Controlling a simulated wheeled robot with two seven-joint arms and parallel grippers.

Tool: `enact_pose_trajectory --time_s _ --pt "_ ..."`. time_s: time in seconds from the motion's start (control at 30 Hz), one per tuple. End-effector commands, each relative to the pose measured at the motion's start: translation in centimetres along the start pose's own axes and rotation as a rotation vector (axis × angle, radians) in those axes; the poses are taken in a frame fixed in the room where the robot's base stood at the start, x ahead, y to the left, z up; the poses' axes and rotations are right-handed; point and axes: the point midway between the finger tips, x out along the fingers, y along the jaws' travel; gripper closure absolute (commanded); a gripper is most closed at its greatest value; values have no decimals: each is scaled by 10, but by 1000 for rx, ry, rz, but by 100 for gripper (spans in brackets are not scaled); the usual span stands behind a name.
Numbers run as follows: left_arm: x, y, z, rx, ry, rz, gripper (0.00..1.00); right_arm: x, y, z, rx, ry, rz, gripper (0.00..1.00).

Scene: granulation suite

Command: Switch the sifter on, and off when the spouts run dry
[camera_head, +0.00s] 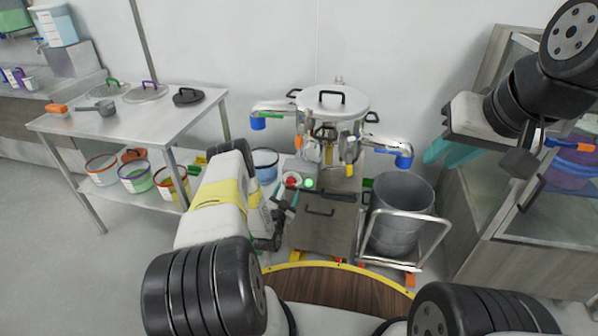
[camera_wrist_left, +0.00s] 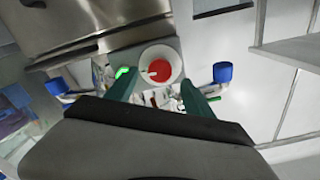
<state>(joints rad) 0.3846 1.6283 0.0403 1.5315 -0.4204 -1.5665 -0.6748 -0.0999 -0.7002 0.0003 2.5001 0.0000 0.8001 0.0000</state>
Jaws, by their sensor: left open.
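The sifter (camera_head: 332,112) is a silver round machine with a lidded top and side spouts. Its left spout (camera_head: 258,123) and right spout (camera_head: 404,161) end in blue; I cannot make out any flow from them. A red control (camera_head: 292,180) with a pale surround sits on the sifter's front, beside a lit green lamp (camera_head: 309,183). In the left wrist view the red control (camera_wrist_left: 160,70) lies just beyond and between the teal fingers of my left gripper (camera_wrist_left: 159,92), which is open and empty. My right gripper (camera_head: 451,153) is raised at the right with its teal fingers apart.
A grey bin (camera_head: 398,212) stands in a metal frame under the right spout. A blue-rimmed bucket (camera_head: 265,164) stands under the left spout. A steel table (camera_head: 150,118) with lids and a scoop is at the left. A glass-fronted cabinet (camera_head: 548,215) is at the right.

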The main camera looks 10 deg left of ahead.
Motion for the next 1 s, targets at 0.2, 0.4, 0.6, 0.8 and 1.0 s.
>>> enact_pose_trajectory --time_s 0.2,0.4,0.6,0.8,1.0 --pt "30 1 0 0 1 0 39 0 0 0 0 0 0 76" --pt "38 1 0 0 -1 1 39 0 0 0 0 0 0 76" --pt "38 0 0 0 -1 1 41 0 0 0 0 0 0 76" --pt "38 0 0 0 -1 1 80 0 0 0 0 0 0 76" --pt "38 0 0 -1 -1 1 100 0 0 0 0 0 0 76"
